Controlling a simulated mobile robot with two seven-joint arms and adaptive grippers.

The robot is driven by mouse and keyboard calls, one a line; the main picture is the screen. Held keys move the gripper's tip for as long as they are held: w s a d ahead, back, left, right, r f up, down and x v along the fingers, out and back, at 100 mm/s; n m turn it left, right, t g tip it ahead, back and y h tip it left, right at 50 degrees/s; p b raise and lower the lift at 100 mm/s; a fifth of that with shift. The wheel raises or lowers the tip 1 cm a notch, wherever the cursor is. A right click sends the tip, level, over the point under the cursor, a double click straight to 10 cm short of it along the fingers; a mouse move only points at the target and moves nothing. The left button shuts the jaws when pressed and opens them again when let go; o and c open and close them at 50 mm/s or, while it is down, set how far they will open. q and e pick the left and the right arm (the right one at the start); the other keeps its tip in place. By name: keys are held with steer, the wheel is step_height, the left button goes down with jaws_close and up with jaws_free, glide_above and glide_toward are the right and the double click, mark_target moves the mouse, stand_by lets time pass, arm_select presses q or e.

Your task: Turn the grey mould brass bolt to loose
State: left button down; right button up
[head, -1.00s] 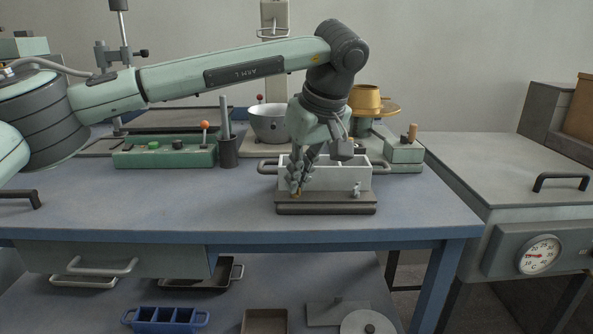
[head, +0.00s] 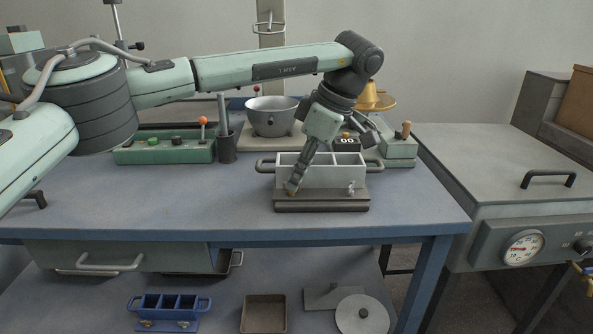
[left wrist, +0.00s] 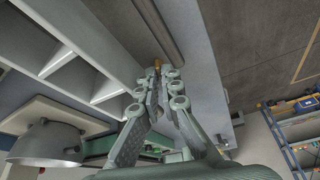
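The grey mould (head: 348,177), an open box with compartments and side handles, stands on a dark base plate (head: 322,207) near the bench's front edge. The brass bolt (head: 291,194) is at the front left of the mould, mostly hidden by my fingertips. It also shows as a small brass spot in the left wrist view (left wrist: 157,63). My left gripper (head: 292,188) reaches down to it from above, tilted, with its fingertips drawn close together and apparently closed on the bolt. A pale wing-shaped fastener (head: 351,187) sits at the front right of the mould. My right gripper is not in view.
Behind the mould are a metal bowl (head: 272,117), a dark cup (head: 227,148) and a green control box (head: 165,151). A blue mould (head: 170,304) lies on the lower shelf. The bench to the left of the grey mould is clear.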

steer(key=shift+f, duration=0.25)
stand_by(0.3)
arm_select(q)
steer(key=c, duration=2)
jaws_free()
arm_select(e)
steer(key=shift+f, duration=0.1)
